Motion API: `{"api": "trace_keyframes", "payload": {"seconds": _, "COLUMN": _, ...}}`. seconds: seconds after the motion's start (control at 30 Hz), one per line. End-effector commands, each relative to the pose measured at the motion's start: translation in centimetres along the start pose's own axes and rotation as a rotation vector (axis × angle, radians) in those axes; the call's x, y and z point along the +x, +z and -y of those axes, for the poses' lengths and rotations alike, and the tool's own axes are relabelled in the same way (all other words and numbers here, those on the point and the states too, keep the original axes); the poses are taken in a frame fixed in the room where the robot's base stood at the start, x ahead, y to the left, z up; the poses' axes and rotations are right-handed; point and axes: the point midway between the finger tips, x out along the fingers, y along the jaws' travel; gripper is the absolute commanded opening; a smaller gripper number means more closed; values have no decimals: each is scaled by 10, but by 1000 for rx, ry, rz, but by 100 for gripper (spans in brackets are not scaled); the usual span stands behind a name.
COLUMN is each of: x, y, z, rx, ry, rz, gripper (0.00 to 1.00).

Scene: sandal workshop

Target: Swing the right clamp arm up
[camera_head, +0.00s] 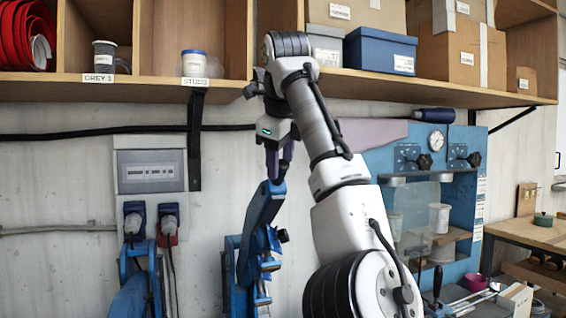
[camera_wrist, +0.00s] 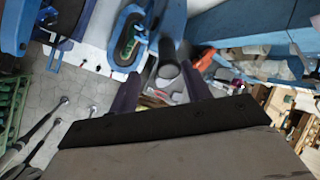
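My gripper (camera_head: 279,172) points down with its purple fingers at the top end of the right clamp arm (camera_head: 262,212), a blue bar that stands steeply, leaning a little right at the top. A dark knob (camera_head: 283,236) sticks out of its right side. In the wrist view the fingers of my gripper (camera_wrist: 162,85) are spread apart. A dark round cylinder (camera_wrist: 168,68) shows in the gap, with space on both sides; I cannot tell whether anything touches it. The left clamp arm (camera_head: 132,297) is blue and sits lower at the left. The lower clamp parts are partly cut off.
A grey panel box (camera_head: 150,165) with plugs and cables is on the left wall. A blue panel (camera_head: 464,200) with a gauge and a wooden bench (camera_head: 530,234) stand at the right.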

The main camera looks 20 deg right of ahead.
Motion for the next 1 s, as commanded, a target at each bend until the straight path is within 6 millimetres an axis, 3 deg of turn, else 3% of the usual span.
{"api": "trace_keyframes", "payload": {"seconds": 0.5, "x": -37, "y": -29, "z": -48, "rx": -3, "ry": 0, "rz": 1, "gripper": 45}}
{"api": "trace_keyframes", "payload": {"seconds": 0.9, "x": -40, "y": -32, "z": -53, "rx": -3, "ry": 2, "rz": 2, "gripper": 45}}
{"api": "trace_keyframes", "payload": {"seconds": 1.0, "x": -40, "y": -32, "z": -53, "rx": -3, "ry": 2, "rz": 2, "gripper": 35}}
